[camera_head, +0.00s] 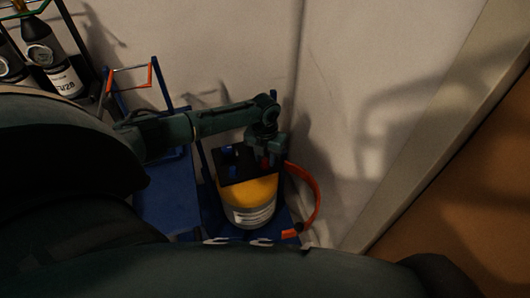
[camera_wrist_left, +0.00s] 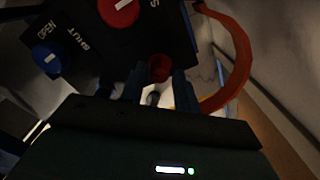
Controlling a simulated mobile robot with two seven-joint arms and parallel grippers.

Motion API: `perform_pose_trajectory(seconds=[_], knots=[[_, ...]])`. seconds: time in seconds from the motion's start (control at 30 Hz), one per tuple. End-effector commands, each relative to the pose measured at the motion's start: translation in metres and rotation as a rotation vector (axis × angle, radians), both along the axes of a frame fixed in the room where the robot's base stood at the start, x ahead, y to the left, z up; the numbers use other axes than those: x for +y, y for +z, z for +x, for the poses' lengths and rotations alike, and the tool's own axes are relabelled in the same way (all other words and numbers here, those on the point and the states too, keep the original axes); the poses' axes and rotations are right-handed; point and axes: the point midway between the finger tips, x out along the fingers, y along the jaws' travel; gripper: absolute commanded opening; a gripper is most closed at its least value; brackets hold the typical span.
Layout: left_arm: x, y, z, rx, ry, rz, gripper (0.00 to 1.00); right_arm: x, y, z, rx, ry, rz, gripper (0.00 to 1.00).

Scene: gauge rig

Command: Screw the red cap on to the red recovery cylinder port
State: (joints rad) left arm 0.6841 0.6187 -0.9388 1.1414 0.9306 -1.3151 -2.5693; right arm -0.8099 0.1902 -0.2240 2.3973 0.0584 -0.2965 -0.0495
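My left gripper (camera_head: 268,152) points down at the black panel on top of a yellow-and-grey cylinder (camera_head: 250,214). In the left wrist view, its two dark fingers (camera_wrist_left: 160,80) stand on either side of a small red cap (camera_wrist_left: 160,67) and seem shut on it. The red also shows under the gripper in the head view (camera_head: 265,161). The black panel (camera_wrist_left: 85,50) bears a blue knob (camera_wrist_left: 47,59) marked OPEN and SHUT and a red knob (camera_wrist_left: 118,10). I cannot make out the port or whether the cap touches it. My right gripper is not in view.
An orange-red hose (camera_head: 314,197) curves close on the right of the cylinder. A blue stand (camera_head: 172,200) is on the left, with a red-and-blue frame (camera_head: 131,78) behind. Dark bottles (camera_head: 58,68) stand at top left. A pale wall rises behind.

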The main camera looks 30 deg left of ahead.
Motion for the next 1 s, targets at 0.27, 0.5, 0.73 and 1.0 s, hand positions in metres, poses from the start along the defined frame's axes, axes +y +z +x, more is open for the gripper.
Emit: perform_pose_trajectory(seconds=[0.27,0.5,0.73,1.0], knots=[[-0.001,0.003,0.000,0.001,0.218,-0.001,0.31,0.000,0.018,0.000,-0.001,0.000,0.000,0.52],[0.000,0.000,0.000,0.000,0.430,-0.001,0.31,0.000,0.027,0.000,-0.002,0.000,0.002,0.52],[-0.001,0.003,-0.001,0.002,0.653,-0.001,0.31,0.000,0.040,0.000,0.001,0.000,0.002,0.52],[0.000,0.001,0.000,0.000,0.887,-0.001,0.31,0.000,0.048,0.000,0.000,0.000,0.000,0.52]])
